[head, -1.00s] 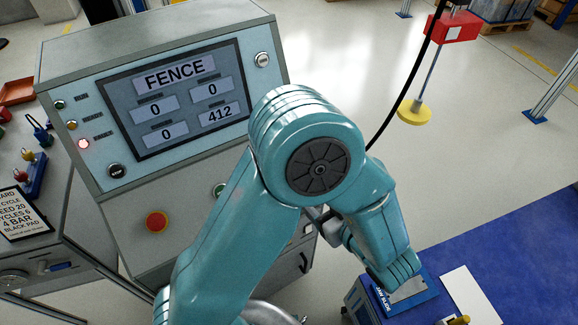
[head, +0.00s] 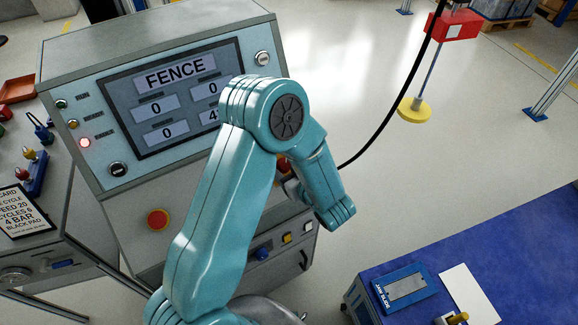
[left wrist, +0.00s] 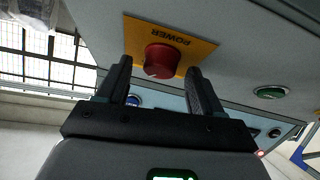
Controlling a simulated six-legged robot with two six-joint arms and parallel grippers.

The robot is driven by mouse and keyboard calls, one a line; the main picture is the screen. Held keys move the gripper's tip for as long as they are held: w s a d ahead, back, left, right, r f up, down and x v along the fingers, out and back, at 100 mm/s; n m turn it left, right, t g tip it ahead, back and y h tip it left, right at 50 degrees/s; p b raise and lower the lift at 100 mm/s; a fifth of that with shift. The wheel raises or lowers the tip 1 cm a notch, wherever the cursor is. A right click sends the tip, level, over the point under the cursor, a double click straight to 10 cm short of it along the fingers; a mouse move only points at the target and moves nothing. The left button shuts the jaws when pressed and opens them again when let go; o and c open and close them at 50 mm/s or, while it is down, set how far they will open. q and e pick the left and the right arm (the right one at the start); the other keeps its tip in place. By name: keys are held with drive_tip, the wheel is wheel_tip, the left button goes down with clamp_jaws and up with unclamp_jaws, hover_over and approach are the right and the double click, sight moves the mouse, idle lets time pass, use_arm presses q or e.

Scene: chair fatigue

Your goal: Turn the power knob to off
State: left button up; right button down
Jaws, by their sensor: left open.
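The power knob (left wrist: 160,61) is a round red knob on a yellow plate (left wrist: 195,45) marked POWER, on the grey cabinet face. In the left wrist view it sits between and just beyond the fingertips of my left gripper (left wrist: 160,72). The gripper is open, one finger on each side of the knob; I see no clear contact. The knob's setting is too unclear to read. In the head view my left arm covers most of this area, with only a bit of red-orange (head: 283,165) showing beside it. My right gripper is not in view.
The cabinet's screen (head: 160,75) reads FENCE, and a lit red lamp (head: 84,143) is left of it. A red stop button (head: 158,219) sits below. A green button (left wrist: 271,92) is near the knob. A blue table (head: 520,250) stands right; open floor lies between.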

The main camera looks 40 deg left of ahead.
use_arm(q)
drive_tip(key=c, duration=1)
drive_tip(key=shift+c, duration=0.2)
drive_tip(key=shift+n, duration=0.3)
drive_tip(key=n+g, duration=0.2)
drive_tip(key=n, duration=0.1)
drive_tip(key=shift+w+b, duration=0.25)
drive_tip(key=shift+b, duration=0.15)
drive_tip(key=n+g, duration=0.2)
drive_tip(key=n, duration=0.1)
drive_tip(key=shift+w+r, duration=0.1)
drive_tip(key=shift+w, duration=0.05)
drive_tip(key=n+g, duration=0.1)
drive_tip(key=n, duration=0.1)
drive_tip(key=n+g+h, duration=0.1)
drive_tip(key=n, duration=0.2)
drive_tip(key=n+g+p, duration=0.1)
drive_tip(key=n, duration=0.1)
drive_tip(key=shift+w+a+r+g+h, duration=0.1)
drive_tip(key=shift+w+g+h, duration=0.15)
drive_tip(key=shift+g+h, duration=0.15)
drive_tip(key=shift+n, duration=0.3)
